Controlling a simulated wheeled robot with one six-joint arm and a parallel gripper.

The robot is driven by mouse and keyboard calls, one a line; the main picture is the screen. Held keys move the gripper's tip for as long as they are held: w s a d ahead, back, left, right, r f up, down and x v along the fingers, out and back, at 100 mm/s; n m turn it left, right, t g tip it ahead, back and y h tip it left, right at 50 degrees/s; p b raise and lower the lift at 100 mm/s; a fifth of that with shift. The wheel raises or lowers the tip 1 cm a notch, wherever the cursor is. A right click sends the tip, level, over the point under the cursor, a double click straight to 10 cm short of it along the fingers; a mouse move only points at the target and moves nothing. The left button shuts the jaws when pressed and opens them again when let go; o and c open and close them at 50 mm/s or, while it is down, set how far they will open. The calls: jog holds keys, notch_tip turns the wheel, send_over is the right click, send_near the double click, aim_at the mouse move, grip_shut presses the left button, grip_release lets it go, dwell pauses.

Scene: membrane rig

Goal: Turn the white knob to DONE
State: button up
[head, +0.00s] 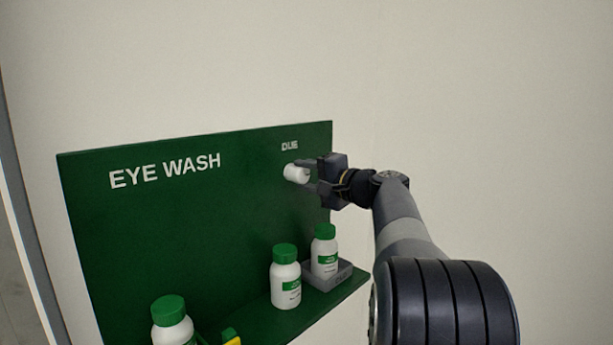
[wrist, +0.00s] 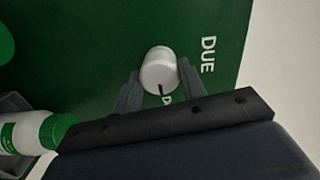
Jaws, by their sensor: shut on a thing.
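The white knob (head: 296,173) sticks out of the green board near its upper right, below the word DUE (head: 290,146). My gripper (head: 307,175) reaches it from the right and is shut on it. In the wrist view the knob (wrist: 158,66) sits between the two fingers of my gripper (wrist: 158,82). A dark line on the knob points down in that view, towards a letter D (wrist: 167,100). The rest of that word is hidden behind my gripper. DUE (wrist: 208,54) lies to the knob's right there.
The green EYE WASH board (head: 190,220) has a shelf below. On it stand white bottles with green caps, one (head: 286,278) in the middle, one (head: 325,252) on a grey block (head: 335,276), one (head: 172,322) at left. A yellow-green item (head: 232,337) is partly cut off.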

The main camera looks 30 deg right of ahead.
jog(key=o, duration=1)
jog(key=shift+c, duration=0.2)
jog(key=b+v, duration=0.2)
jog(key=v, duration=0.8)
jog(key=shift+s+d+b, duration=0.15)
jog(key=shift+s+b, duration=0.15)
jog(key=shift+s, duration=0.1)
jog(key=shift+w, duration=0.15)
jog(key=p+x, duration=0.2)
jog(key=x, duration=0.8)
jog(key=shift+p, duration=0.3)
jog(key=shift+w, duration=0.35)
